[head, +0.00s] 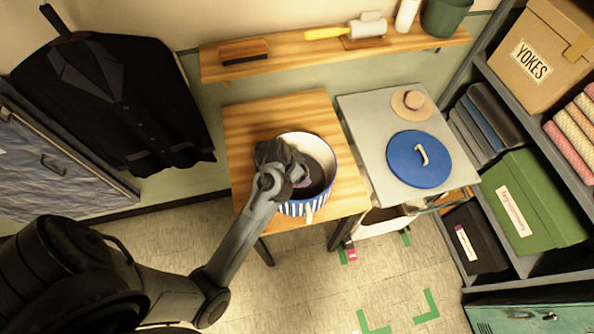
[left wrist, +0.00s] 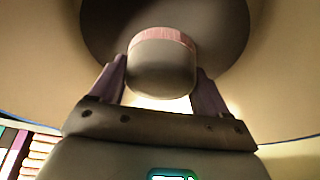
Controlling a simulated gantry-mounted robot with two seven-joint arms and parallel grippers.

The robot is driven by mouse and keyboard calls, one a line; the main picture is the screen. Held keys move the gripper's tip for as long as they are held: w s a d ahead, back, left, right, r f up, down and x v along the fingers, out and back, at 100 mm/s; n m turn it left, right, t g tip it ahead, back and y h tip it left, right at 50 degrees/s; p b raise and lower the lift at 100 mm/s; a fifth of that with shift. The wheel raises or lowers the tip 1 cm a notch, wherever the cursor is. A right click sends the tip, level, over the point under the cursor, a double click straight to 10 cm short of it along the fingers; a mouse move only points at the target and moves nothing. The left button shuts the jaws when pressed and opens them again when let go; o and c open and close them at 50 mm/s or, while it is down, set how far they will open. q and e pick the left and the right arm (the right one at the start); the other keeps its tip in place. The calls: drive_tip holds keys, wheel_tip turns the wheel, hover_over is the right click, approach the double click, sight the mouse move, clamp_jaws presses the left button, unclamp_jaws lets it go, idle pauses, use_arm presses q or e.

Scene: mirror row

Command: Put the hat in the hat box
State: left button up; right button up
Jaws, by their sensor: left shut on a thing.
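The round hat box (head: 295,208) with blue and white stripes stands open on the wooden table. A dark hat (head: 319,182) is inside it, within its walls; my gripper and wrist hide part of it. In the left wrist view, the hat's grey crown (left wrist: 162,68) with a pinkish band sits between the two fingers, with the dark brim around it. My left gripper (head: 298,180) reaches down into the box and is shut on the crown. Whether the brim touches the box floor is hard to tell. My right gripper is not in view.
A blue lid (head: 405,170) with a pale handle lies on the grey table (head: 369,126), near a small tan hat (head: 396,104). A wall shelf (head: 290,56) runs behind. A rack with boxes stands right; a dark jacket (head: 120,110) hangs left.

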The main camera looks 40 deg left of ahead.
use_arm(q)
drive_tip(key=shift+f+b, duration=0.4)
drive_tip(key=shift+f, duration=0.2)
drive_tip(key=o, duration=1)
drive_tip(key=shift+o, duration=0.2)
drive_tip(key=shift+r, duration=0.1)
drive_tip(key=shift+r+p, duration=0.3)
drive_tip(key=v, duration=1.2)
drive_tip(key=shift+r, duration=0.3)
drive_tip(key=shift+w+p, duration=0.1)
drive_tip(key=shift+p, duration=0.2)
